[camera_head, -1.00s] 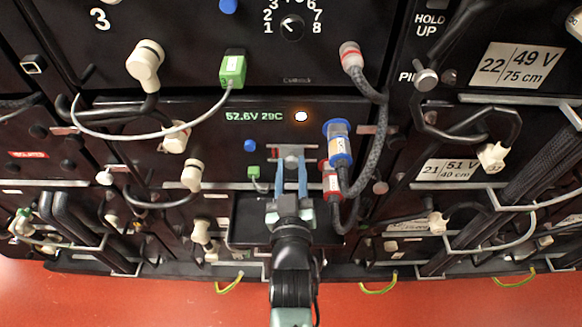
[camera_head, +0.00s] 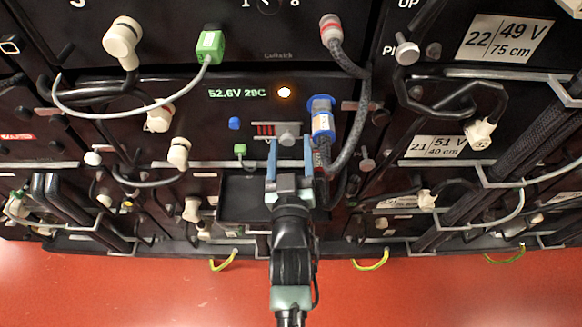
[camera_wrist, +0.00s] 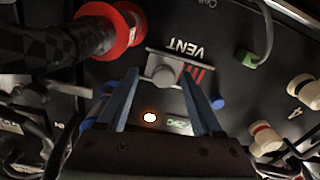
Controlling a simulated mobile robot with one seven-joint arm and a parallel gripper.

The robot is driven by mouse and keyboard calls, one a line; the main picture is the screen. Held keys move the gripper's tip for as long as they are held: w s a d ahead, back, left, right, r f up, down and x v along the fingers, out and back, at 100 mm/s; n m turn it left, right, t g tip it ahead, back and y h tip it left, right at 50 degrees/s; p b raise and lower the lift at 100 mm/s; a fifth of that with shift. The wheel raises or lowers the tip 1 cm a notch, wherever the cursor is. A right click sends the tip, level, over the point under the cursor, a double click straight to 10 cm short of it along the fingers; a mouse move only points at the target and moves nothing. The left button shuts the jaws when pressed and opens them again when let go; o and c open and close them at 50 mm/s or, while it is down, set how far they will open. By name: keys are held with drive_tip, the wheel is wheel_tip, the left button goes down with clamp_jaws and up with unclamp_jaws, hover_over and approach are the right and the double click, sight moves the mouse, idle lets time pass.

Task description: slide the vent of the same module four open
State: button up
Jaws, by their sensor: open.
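The vent is a grey sliding plate with a round knob (camera_head: 289,134), on the black module front below the 52.6V 29C display (camera_head: 237,93). Red slots (camera_head: 264,129) show to the left of the plate. In the wrist view, the picture is upside down: the knob (camera_wrist: 165,75) sits under the word VENT, with the red slots to its right. My gripper (camera_head: 290,142) is open, one blue finger on each side of the knob. In the wrist view, gaps show between the fingers (camera_wrist: 162,82) and the knob.
A blue-collared plug (camera_head: 322,119) with a thick braided cable stands close right of my gripper. A red-collared connector (camera_wrist: 108,32) shows in the wrist view. A black ledge (camera_head: 240,198) lies below.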

drive_tip(key=s+p, duration=0.1)
drive_tip(key=s, duration=1.1)
drive_tip(key=shift+s, duration=0.2)
